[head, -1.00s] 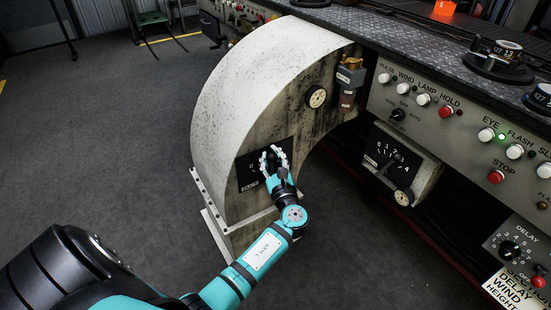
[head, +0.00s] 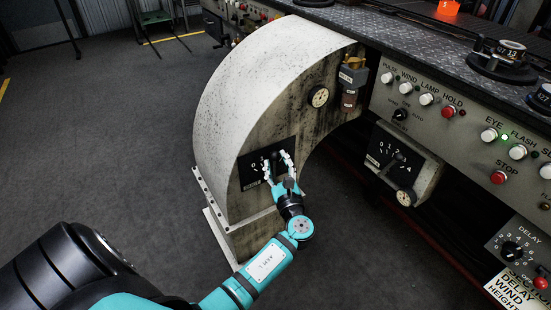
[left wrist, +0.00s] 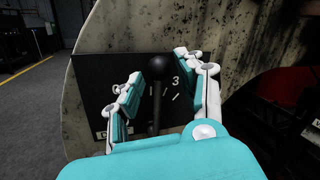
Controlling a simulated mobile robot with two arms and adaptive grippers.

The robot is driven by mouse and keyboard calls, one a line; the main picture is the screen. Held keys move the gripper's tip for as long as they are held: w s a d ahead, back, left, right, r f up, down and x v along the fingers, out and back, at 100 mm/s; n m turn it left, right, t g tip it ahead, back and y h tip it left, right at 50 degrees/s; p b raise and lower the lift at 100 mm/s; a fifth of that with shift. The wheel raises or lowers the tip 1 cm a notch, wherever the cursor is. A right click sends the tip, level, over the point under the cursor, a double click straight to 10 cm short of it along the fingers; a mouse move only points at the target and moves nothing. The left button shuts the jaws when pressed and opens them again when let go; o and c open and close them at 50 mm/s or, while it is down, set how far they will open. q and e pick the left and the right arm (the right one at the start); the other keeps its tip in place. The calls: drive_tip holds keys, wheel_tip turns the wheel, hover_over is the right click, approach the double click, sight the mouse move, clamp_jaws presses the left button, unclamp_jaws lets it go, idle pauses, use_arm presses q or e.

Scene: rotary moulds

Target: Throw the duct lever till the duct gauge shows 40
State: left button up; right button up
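The duct is a large curved grey housing (head: 245,75). The duct lever, a dark stem with a round black knob (left wrist: 157,67), stands nearly upright in that view. My left gripper (head: 281,161) is open at the plate. In the left wrist view its fingers (left wrist: 163,82) are on either side of the lever, with gaps visible. The small round duct gauge (head: 318,97) is too small to read. My right gripper is not in view.
A dial box marked 0 to 4 (head: 400,165) hangs to the right of the duct. The console (head: 460,125) with buttons and knobs runs along the right. A grey and brown fitting (head: 350,85) is beside the gauge. Open floor (head: 120,140) lies to the left.

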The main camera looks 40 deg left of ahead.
use_arm(q)
drive_tip(key=v, duration=0.9)
drive_tip(key=shift+d, duration=0.15)
drive_tip(key=shift+s, duration=0.1)
